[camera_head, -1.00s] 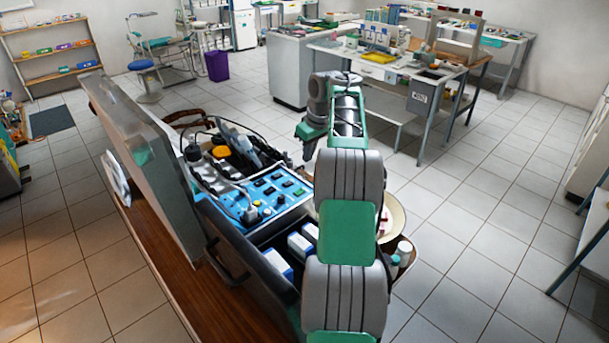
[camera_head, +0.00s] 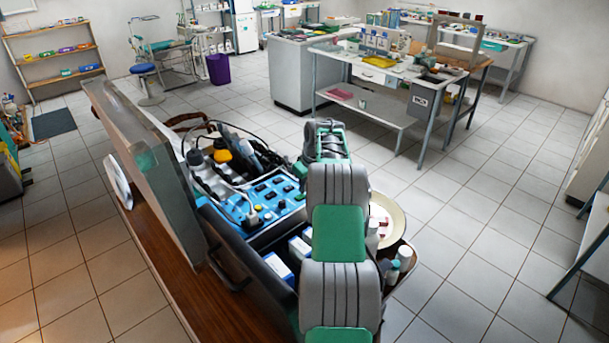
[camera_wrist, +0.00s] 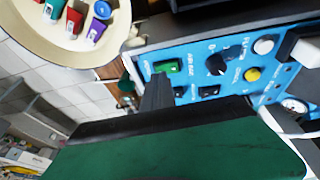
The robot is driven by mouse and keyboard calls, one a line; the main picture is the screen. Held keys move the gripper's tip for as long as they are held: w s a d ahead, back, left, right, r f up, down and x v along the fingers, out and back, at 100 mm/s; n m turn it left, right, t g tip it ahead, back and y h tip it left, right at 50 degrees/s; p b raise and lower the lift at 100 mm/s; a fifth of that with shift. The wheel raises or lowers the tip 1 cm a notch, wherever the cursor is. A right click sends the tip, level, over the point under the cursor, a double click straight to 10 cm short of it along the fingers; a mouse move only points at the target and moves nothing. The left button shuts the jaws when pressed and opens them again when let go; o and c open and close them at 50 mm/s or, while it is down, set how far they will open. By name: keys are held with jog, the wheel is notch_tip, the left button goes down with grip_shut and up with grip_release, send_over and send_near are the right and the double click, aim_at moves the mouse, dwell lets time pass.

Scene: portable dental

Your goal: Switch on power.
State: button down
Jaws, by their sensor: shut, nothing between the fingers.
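The blue control panel (camera_head: 262,200) sits in the open case, with knobs and switches along it. In the wrist view the panel (camera_wrist: 225,50) lies close in front of my gripper. A green rocker switch (camera_wrist: 168,66) is near its left end, with black switches (camera_wrist: 208,91) nearby. My gripper (camera_wrist: 157,92) is shut and empty, its dark fingertips just below the green switch in the picture. I cannot tell whether they touch the panel. In the head view my arm hides the gripper and the panel's right end.
The case's raised lid (camera_head: 150,165) stands on the left. Bottles and cables crowd the case behind the panel. A cream round bowl (camera_head: 388,215) stands right of my arm and shows in the wrist view with coloured items. White boxes (camera_head: 278,266) lie in front of the panel.

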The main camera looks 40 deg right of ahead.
jog(key=shift+f, duration=0.35)
jog(key=shift+d+f+b, duration=0.1)
jog(key=shift+f+b, duration=0.3)
jog(key=shift+b, duration=0.05)
jog(key=shift+r, duration=0.15)
jog(key=shift+a, duration=0.3)
jog(key=shift+a+r, duration=0.15)
jog(key=shift+a, duration=0.4)
